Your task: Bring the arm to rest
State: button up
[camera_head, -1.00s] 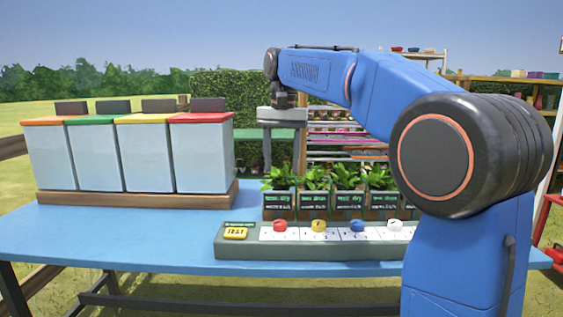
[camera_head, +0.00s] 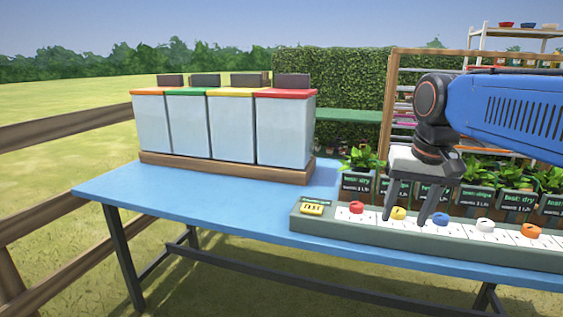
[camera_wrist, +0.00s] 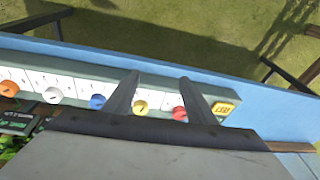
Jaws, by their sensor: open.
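My blue arm (camera_head: 510,110) reaches in from the right in the head view. My gripper (camera_head: 404,219) points down above the grey-green control panel (camera_head: 350,232), with its fingers spread around the area of the yellow knob (camera_head: 398,213). In the wrist view the two dark fingers (camera_wrist: 158,82) are apart with nothing held between them. The yellow knob (camera_wrist: 141,107) shows between the fingers there, and the red knob (camera_wrist: 180,113) is beside the right finger. I cannot tell whether the fingertips touch the panel.
The blue table (camera_head: 215,208) carries the panel, several lidded bins (camera_head: 285,130) on a wooden base, and a row of labelled potted plants (camera_head: 358,180). A yellow test button (camera_head: 312,209) sits at the panel's left end. A wooden fence (camera_head: 40,218) stands left. The table's front left is clear.

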jog(key=s+d+f+n+t, duration=0.2)
jog(key=s+f, duration=1.3)
jog(key=f, duration=0.2)
jog(key=shift+n, duration=0.3)
dwell(1.0)
